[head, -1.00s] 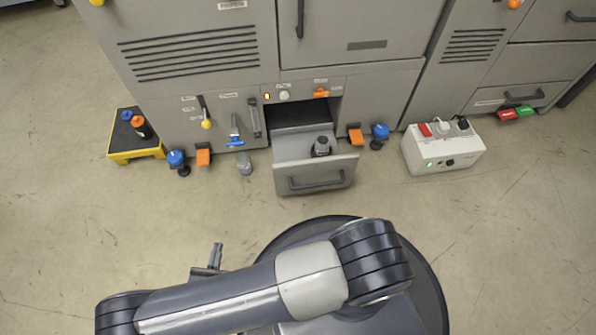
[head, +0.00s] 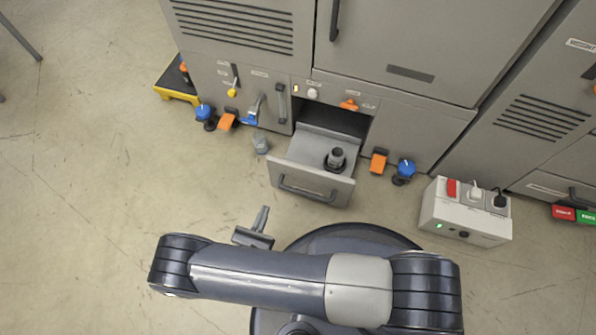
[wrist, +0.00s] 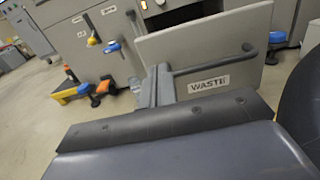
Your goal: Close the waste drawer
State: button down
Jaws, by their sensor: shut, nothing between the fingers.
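The waste drawer (head: 308,183) is a grey drawer low in the machine front, pulled out, with a dark opening behind it. A dark container (head: 336,158) stands inside it at the right. Its front carries a dark bar handle (head: 308,190); in the wrist view the drawer front (wrist: 205,52) shows a "WASTE" label (wrist: 208,84). My gripper (head: 262,215) is shut and empty, in front of the drawer and to its lower left, apart from it in the head view. In the wrist view my gripper (wrist: 158,82) overlaps the left part of the drawer front; contact cannot be told.
A clear cup-like object (head: 261,143) stands on the floor left of the drawer. Orange pedals and blue knobs (head: 406,168) flank it. A white switch box (head: 464,213) stands at the right, a yellow step (head: 178,95) at the left. Floor in front is open.

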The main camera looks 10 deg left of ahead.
jog(key=b, duration=0.3)
send_near(283, 166)
jog(key=w, duration=0.5)
jog(key=shift+w+d, duration=0.15)
jog(key=shift+w, duration=0.1)
jog(key=shift+w+r, duration=0.1)
jog(key=shift+w, duration=0.6)
